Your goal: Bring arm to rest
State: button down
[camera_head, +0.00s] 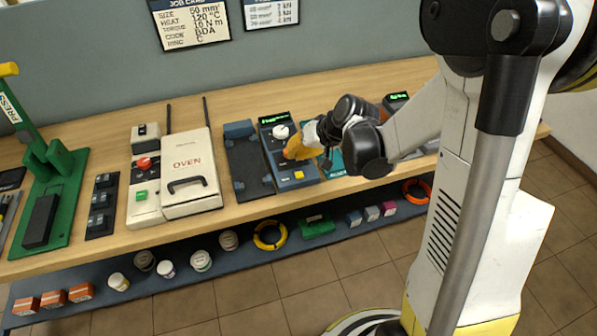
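My arm reaches from the right over the wooden workbench (110,255). My gripper (290,152) is at its end, over a dark blue device (305,178) with a green display, a white knob (281,131) and a yellow button (299,175). An orange-yellow part shows at the gripper end; I cannot tell if it belongs to the gripper or is held. The fingers are too small and covered to tell if they are open or shut, or whether they touch the device.
The white oven (190,165) and green press (50,180) stand left on the bench. Another device with a green display (397,98) lies behind my arm. The lower shelf (345,236) holds jars, boxes and a yellow coil (270,235). Job cards hang on the wall.

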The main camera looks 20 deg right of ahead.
jog(key=shift+s+r, duration=0.25)
jog(key=shift+r, duration=0.15)
jog(key=s+r+h, duration=0.1)
jog(key=s+r, duration=0.2)
jog(key=s, duration=0.3)
jog(key=s+r+n+h+b, duration=0.1)
jog(key=s+r+h, duration=0.1)
jog(key=s+r, duration=0.2)
jog(key=s+r+t+h+b, duration=0.1)
jog(key=s+r, duration=0.2)
jog(key=s, duration=0.7)
jog(key=shift+d+r+n, duration=0.3)
jog(key=shift+d+r, duration=0.1)
jog(key=shift+d, duration=0.05)
jog(key=shift+s, duration=0.1)
